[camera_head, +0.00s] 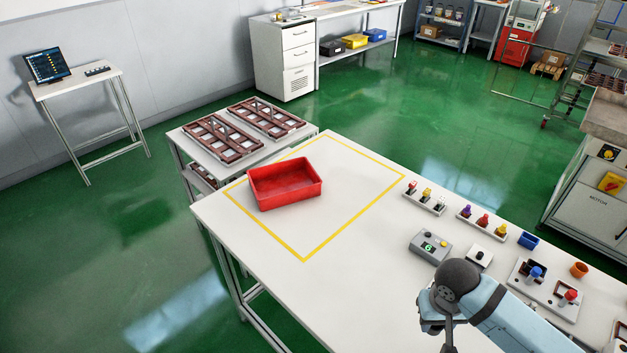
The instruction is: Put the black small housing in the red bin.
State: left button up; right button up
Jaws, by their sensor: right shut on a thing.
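The red bin (285,185) stands empty inside the yellow outline at the far left of the white table. My right gripper (449,345) points down at the bottom edge of the view, well to the right of the bin and nearer to me. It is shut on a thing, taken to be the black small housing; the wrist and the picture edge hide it. No black small housing can be made out elsewhere on the table. My left gripper is not in view.
A blue cup (528,240) and an orange cup (579,269) stand on the right of the table. A grey button box (430,247) and several small fixtures are near them. The table (345,290) is clear between my gripper and the bin.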

aim_at(298, 185)
jog(key=i+j+u, duration=0.1)
jog(key=i+j, duration=0.3)
jog(key=j, duration=0.2)
jog(key=i+j, duration=0.4)
jog(key=j, duration=0.2)
jog(key=i+j+u, duration=0.15)
jog(key=i+j, duration=0.25)
jog(key=j, duration=0.2)
